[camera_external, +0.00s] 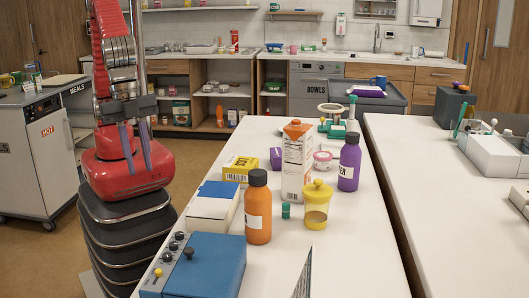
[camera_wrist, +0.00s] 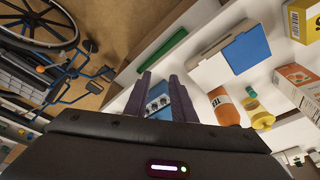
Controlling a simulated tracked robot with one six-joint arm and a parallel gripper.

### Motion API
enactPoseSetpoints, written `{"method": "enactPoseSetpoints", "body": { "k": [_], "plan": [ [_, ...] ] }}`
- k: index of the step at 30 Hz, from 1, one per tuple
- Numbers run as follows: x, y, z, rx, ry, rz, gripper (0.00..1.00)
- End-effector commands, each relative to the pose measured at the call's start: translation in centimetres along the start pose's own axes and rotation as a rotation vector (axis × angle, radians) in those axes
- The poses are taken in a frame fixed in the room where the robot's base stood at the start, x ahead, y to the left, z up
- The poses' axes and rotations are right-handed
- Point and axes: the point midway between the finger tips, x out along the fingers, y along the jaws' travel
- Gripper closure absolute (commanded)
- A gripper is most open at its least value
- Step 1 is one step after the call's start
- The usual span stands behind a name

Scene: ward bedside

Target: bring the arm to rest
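My arm (camera_external: 112,60) stands at the left in the external view, folded upright over its red base. My gripper (camera_external: 137,158) hangs low in front of that base, left of the white table. Its two dark fingers are apart with nothing between them. In the wrist view the fingers of my gripper (camera_wrist: 163,76) also stand apart. A blue box with knobs shows beyond the gap, away from the fingers.
The white table (camera_external: 325,262) holds a blue knobbed box (camera_external: 215,268), an orange bottle (camera_external: 258,210), a carton (camera_external: 297,160), a yellow-lidded jar (camera_external: 317,205) and a purple bottle (camera_external: 349,165). A meal cart (camera_external: 40,160) stands left. A wheelchair (camera_wrist: 45,70) shows in the wrist view.

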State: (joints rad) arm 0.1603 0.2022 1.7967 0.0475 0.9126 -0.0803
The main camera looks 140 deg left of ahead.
Motion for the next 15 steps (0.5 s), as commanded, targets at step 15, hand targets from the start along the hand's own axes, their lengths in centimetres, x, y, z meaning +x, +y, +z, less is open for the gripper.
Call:
{"method": "enactPoseSetpoints", "body": {
  "k": [15],
  "plan": [
    [2.3,1.1,-4.9,-0.008,0.014,-0.004,0.77]
  ]
}}
